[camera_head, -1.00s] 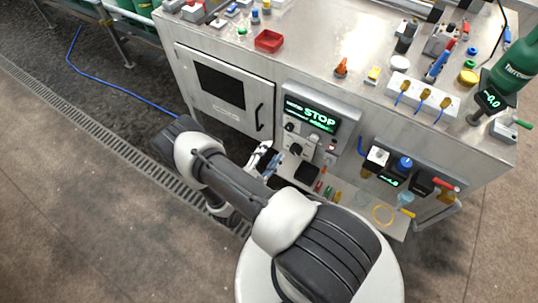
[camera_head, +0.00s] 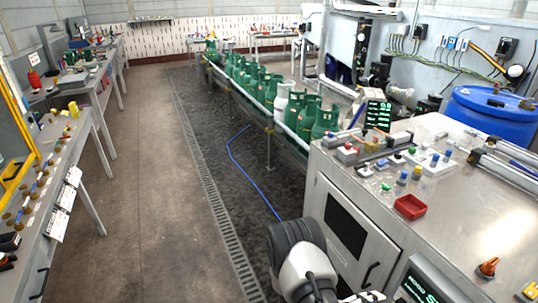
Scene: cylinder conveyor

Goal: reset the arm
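My arm (camera_head: 303,268) shows at the bottom of the head view, right of centre, in front of the steel cabinet. Its dark grey and white links are cut off by the lower edge. A small light part of what may be my gripper shows at the bottom edge, too little to tell its fingers or any held thing. The steel cabinet (camera_head: 470,215) stands at the right, with a door (camera_head: 345,222) on its front. Part of a green-lit display (camera_head: 421,289) shows at the bottom.
A conveyor (camera_head: 237,90) carries several green gas cylinders (camera_head: 325,122) and one pale one (camera_head: 283,97). A red tray (camera_head: 410,206) lies on the cabinet top. A blue hose (camera_head: 245,165) lies on the floor. A workbench (camera_head: 62,165) stands left. The floor (camera_head: 150,190) between is open.

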